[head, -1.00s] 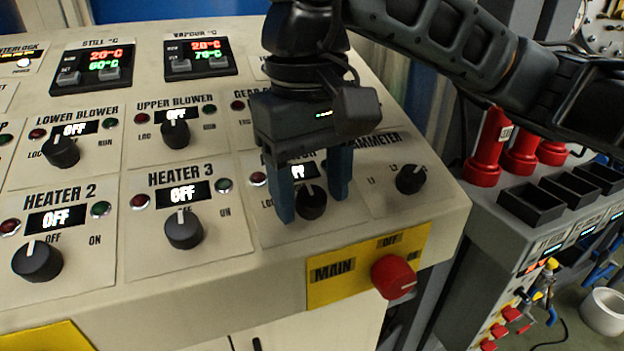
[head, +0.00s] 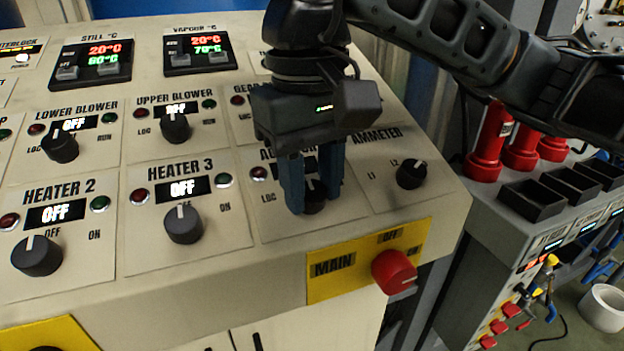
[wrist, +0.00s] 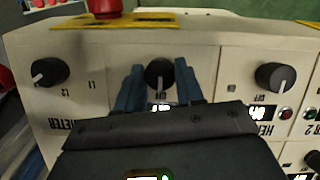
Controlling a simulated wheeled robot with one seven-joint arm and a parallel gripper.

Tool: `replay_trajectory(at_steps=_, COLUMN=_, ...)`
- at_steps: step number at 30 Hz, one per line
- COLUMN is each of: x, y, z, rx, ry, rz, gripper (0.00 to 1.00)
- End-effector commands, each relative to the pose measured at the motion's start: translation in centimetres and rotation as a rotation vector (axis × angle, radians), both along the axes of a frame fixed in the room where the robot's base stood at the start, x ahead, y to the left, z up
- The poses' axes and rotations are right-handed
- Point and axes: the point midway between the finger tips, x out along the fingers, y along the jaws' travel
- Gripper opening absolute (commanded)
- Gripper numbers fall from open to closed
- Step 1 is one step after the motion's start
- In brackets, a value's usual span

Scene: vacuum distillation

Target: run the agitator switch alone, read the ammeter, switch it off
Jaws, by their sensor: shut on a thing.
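The agitator switch is a dark round knob (head: 315,200) at the lower right of the sloped panel, its label partly hidden by my gripper. My gripper (head: 313,204) points down at it, with one blue finger on each side, shut on the knob. In the wrist view the knob (wrist: 160,74) sits between the fingers, its white pointer line visible. The agitator display is mostly covered and I cannot read it. The ammeter selector knob (head: 411,174), marked L1 and L2, is to the right and also shows in the wrist view (wrist: 45,73). No ammeter dial is visible.
The heater 3 knob (head: 183,223) is left of my gripper, its display OFF. The red main switch (head: 394,271) on a yellow plate (head: 330,283) lies just below right. The upper blower knob (head: 175,128) is up left. Red cylinders (head: 490,145) and black trays (head: 533,203) stand right.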

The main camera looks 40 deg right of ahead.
Motion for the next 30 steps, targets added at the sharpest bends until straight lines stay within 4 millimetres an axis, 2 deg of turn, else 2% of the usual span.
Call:
replay_trajectory(at_steps=14, x=-0.01, y=-0.1, z=-0.81, rx=0.073, ry=-0.028, rz=-0.187, gripper=0.07)
replay_trajectory(at_steps=30, x=-0.2, y=-0.29, z=-0.72, rx=0.236, ry=-0.079, rz=-0.619, gripper=0.07)
